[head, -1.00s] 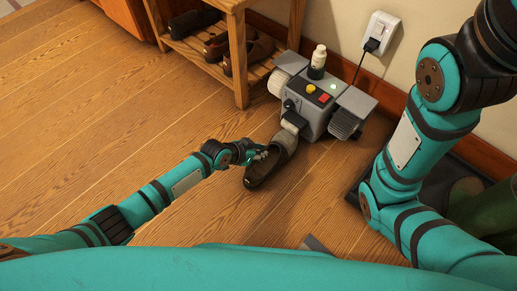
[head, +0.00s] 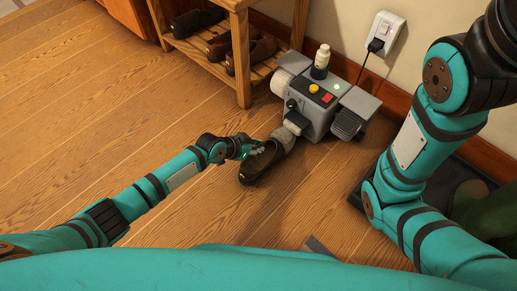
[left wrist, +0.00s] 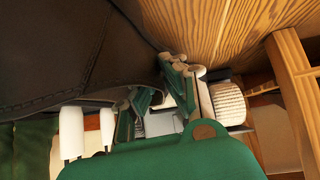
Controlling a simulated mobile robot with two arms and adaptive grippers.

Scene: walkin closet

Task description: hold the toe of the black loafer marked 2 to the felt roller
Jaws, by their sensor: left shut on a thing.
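The dark loafer (head: 258,164) lies aslant in the head view, its opening towards me and its greyish toe towards the grey machine (head: 312,108). No number can be read on it. My left gripper (head: 248,149) is shut on its left side near the opening. The toe is close below a pale part on the machine's front; I cannot tell whether they touch. A pale ribbed roller (head: 280,83) sticks out at the machine's left. It also shows in the left wrist view (left wrist: 228,102), where the dark shoe (left wrist: 75,55) fills the upper left. My right gripper is out of view.
A wooden shoe rack (head: 240,55) with several shoes stands left of the machine. A cord runs to the wall outlet (head: 384,33). The floor at left is clear.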

